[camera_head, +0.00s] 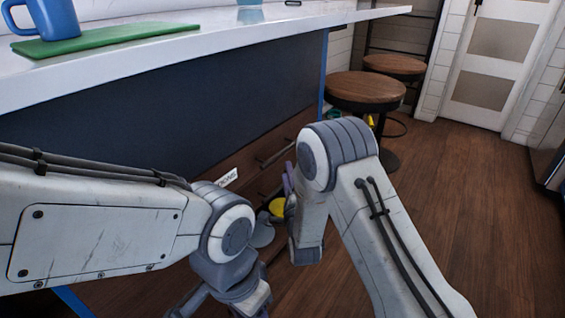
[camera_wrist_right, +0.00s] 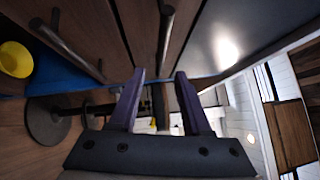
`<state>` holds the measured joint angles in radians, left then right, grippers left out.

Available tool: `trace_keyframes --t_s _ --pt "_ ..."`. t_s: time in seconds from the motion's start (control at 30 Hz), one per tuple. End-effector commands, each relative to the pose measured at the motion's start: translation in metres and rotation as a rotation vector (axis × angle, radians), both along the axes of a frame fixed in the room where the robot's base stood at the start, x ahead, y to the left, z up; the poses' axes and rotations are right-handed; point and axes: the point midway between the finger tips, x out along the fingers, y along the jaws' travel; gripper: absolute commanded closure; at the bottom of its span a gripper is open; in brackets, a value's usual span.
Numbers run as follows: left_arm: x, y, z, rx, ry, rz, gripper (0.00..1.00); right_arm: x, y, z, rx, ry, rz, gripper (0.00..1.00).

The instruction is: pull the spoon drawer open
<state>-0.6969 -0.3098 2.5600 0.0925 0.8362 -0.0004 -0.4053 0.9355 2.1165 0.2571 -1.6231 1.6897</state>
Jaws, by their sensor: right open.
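The wooden drawer fronts (camera_head: 246,158) are under the counter, with a white label (camera_head: 227,178) whose visible letters end in "ONS". A dark bar handle (camera_head: 276,153) shows on the upper front. The drawers look shut. My right gripper (camera_head: 288,178) is in front of them, partly hidden by its own wrist. In the right wrist view its purple fingers (camera_wrist_right: 160,76) are apart and empty. A bar handle (camera_wrist_right: 165,38) lies just beyond the fingertips, and another handle (camera_wrist_right: 66,46) lies to the left. My left arm reaches in low; its fingers cannot be made out.
A white counter (camera_head: 240,38) carries a blue mug (camera_head: 50,17) on a green board (camera_head: 105,38). Round wooden stools (camera_head: 365,90) stand beyond the drawers. A yellow round object (camera_head: 277,207) is low by my wrists. The wood floor (camera_head: 465,200) at right is clear.

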Motion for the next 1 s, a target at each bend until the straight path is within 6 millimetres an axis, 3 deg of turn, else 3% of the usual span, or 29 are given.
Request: trace_keyframes --t_s 0.5,0.7,0.97,1.0 --pt "0.000 0.000 -0.016 0.000 0.000 0.000 0.50 0.084 0.013 0.012 -0.001 -0.002 0.001 0.52" --pt "0.000 0.000 -0.018 0.000 0.000 0.000 0.50 0.096 0.014 0.015 -0.002 -0.001 0.001 0.52" --pt "0.000 0.000 -0.018 0.000 0.000 0.000 0.50 0.097 0.015 0.015 -0.002 0.001 0.001 0.52" --pt "0.000 0.000 -0.018 0.000 0.000 0.000 0.50 0.097 0.015 0.015 -0.002 0.001 0.001 0.67"
